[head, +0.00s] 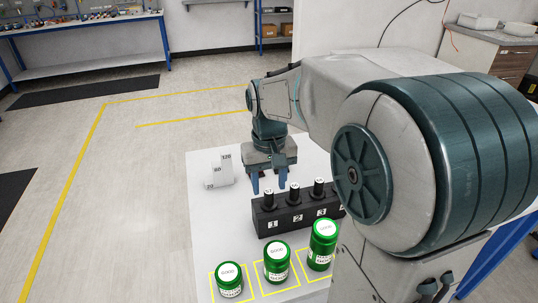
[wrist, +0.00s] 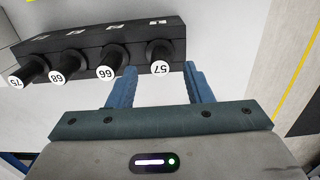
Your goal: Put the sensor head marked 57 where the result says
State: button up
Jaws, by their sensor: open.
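The sensor head marked 57 (wrist: 160,58) is a black cylinder with a white numbered cap. It stands in a black rack (wrist: 105,45), at the right end in the wrist view; in the head view it appears to be the leftmost one (head: 268,202), at slot 1. Sensor heads 66 (wrist: 112,63), 68 (wrist: 66,66) and 75 (wrist: 34,69) stand beside it. My gripper (head: 268,184) is open and empty, pointing down just behind the rack's left end. In the wrist view its fingertips (wrist: 161,72) lie either side of head 57, apart from it.
Three green jars (head: 230,287), (head: 276,268), (head: 322,252) of rising height stand in yellow squares at the table's front; their lids seem to read GOOD. The white table (head: 215,220) is clear between.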

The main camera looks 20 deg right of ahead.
notch_tip(320, 180, up, 11)
dwell(0.5)
jog(key=s+f+t, duration=0.1)
jog(key=s+f, duration=0.3)
jog(key=s+f+t, duration=0.1)
jog(key=s+f, duration=0.3)
jog(key=s, duration=0.1)
jog(key=s+f, duration=0.4)
jog(key=shift+s+f+t, duration=0.35)
jog(key=shift+t, duration=0.05)
jog(key=shift+c, duration=1.1)
